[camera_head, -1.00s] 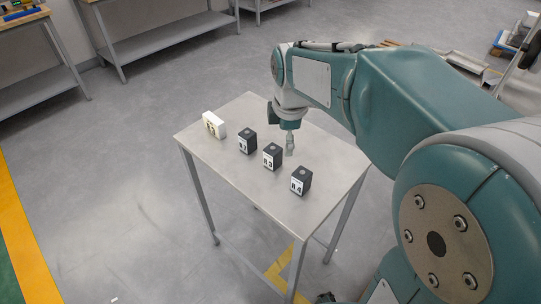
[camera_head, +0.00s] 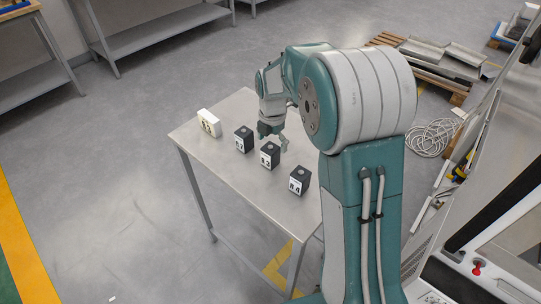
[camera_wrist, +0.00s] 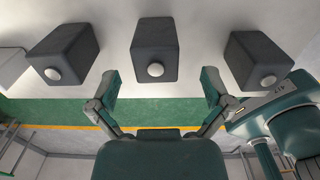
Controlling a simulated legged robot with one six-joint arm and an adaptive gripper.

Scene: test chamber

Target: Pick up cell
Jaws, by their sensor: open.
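Three dark blocks with light round knobs on top and white label faces stand upright in a row on the table (camera_head: 232,172). The left one (camera_head: 243,140) has an unclear label, the middle one (camera_head: 270,155) reads like A3, and the right one (camera_head: 299,180) reads A4. A white block (camera_head: 209,123) stands at the row's left end. My gripper (camera_head: 275,137) is open and empty, just behind the middle block. In the wrist view its two fingers (camera_wrist: 156,106) are spread, with the middle block (camera_wrist: 155,45) ahead between them, apart from both.
Grey shelving benches (camera_head: 150,37) stand at the back left. A pallet with panels (camera_head: 440,65) and a coiled cable (camera_head: 432,137) lie on the floor at the right. The table's front left part is bare.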

